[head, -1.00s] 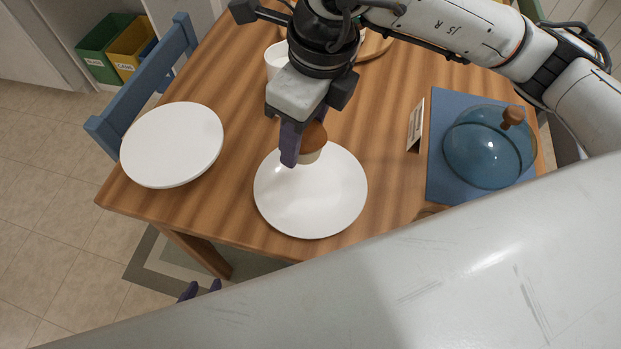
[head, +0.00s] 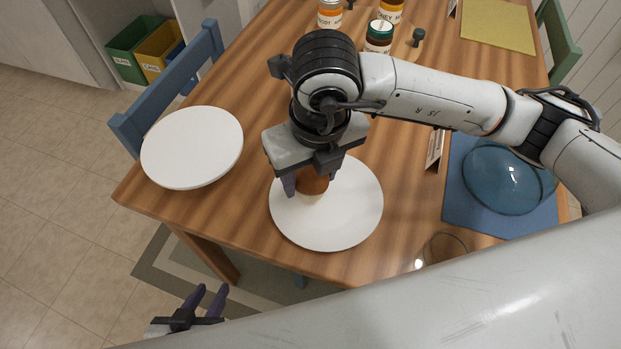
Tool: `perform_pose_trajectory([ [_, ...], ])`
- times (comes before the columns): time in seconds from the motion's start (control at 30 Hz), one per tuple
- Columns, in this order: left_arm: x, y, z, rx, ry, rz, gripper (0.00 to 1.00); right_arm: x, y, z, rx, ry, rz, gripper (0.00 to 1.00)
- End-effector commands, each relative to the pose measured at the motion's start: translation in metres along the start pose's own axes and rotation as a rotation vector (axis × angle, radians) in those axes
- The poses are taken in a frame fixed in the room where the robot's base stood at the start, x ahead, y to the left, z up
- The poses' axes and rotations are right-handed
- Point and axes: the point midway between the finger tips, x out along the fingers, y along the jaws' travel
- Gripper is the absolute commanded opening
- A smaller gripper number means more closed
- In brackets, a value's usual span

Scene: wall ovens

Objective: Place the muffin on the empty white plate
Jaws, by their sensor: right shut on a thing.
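The muffin (head: 313,184), with a brown top and pale base, is at the upper part of a round white plate (head: 335,222) near the table's front. My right gripper (head: 310,181) is shut on it, one purple finger on each side. I cannot tell whether the muffin's base touches the plate. A second white plate (head: 192,147) at the left is empty and overhangs the table's left edge. My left gripper (head: 206,297) is low at the bottom left, off the table's front, with its fingers apart and nothing between them.
Jars (head: 379,36) stand at the back. A blue chair (head: 170,85) is by the left edge. A round glass item (head: 443,248) is near the front edge.

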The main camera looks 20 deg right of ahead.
Motion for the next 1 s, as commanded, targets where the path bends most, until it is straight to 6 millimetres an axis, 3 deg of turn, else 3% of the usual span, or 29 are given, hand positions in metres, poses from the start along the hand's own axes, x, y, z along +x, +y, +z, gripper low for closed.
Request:
perform_pose_trajectory([
  [0.1,0.001,0.0,0.0,0.001,0.0,0.0,0.31,0.017,-0.001,-0.003,0.001,0.003,-0.002,0.36],
  [0.47,0.004,0.0,0.003,0.001,0.001,0.001,0.31,0.023,0.0,-0.003,-0.001,0.0,0.0,0.36],
  [0.5,0.003,0.0,0.002,0.001,0.001,0.001,0.31,0.022,0.0,-0.003,-0.001,0.0,0.0,0.52],
  [0.53,0.003,0.0,0.002,0.001,0.001,0.001,0.31,0.021,0.0,-0.003,-0.001,0.0,0.0,0.57],
  [0.83,0.0,0.001,-0.002,0.001,0.004,0.002,0.31,0.018,0.0,-0.003,-0.001,0.0,0.001,0.57],
  [1.0,-0.001,0.001,-0.003,0.001,0.005,0.001,0.31,-0.003,0.001,-0.001,-0.003,-0.005,0.002,0.57],
])
